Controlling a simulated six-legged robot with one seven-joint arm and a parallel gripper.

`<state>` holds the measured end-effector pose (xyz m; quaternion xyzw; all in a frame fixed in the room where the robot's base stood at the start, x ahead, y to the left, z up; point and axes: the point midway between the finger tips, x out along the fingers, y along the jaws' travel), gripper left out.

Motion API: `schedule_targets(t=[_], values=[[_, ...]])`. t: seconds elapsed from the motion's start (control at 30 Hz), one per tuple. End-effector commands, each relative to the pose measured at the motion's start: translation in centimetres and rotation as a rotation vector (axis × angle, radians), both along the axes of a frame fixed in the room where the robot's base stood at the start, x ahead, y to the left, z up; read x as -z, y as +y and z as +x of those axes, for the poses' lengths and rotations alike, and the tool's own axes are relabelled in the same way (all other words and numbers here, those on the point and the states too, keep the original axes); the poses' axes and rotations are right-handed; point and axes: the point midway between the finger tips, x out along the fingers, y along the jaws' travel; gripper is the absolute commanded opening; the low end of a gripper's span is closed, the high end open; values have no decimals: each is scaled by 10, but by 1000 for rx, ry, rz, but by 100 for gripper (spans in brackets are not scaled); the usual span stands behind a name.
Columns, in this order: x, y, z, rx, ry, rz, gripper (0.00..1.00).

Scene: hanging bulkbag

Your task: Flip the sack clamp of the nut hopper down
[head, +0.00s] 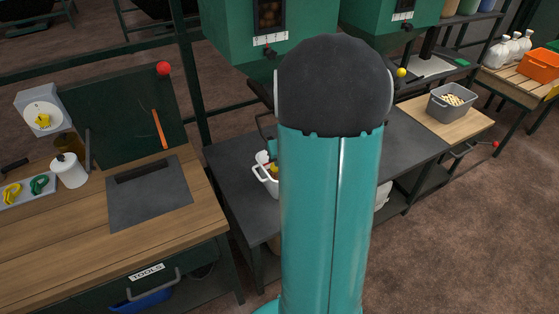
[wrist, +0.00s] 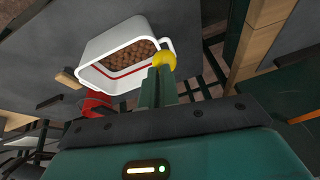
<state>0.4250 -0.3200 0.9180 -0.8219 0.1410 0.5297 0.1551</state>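The nut hopper is the green housing (head: 235,35) at the top of the head view, with brown nuts behind its window (head: 268,14). Just beyond is a white container (wrist: 120,40) with a red band, holding brown nuts. It stands partly hidden in the head view (head: 266,178).
A second green hopper (head: 380,30) with a yellow knob (head: 401,72) stands right. A dark bench (head: 235,165) runs beneath. A wooden tool bench (head: 60,240) and a red knob (head: 163,68) are at left. A grey bin (head: 450,108) sits at right. A red part (wrist: 97,103) is near my gripper.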

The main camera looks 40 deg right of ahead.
Motion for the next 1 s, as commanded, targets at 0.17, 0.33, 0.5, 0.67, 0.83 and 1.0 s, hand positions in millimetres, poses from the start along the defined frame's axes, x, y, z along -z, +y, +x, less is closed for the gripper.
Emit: schedule_targets(t=[0.17,0.33,0.5,0.67,0.83,1.0], values=[[-40,-5,-11,10,-36,-27,0],[-51,0,-39,11,-33,-25,0],[-61,6,-67,11,-34,-26,0],[-65,10,-79,8,-29,-24,0],[-67,10,-82,9,-29,-23,0],[-67,10,-82,9,-29,-23,0]])
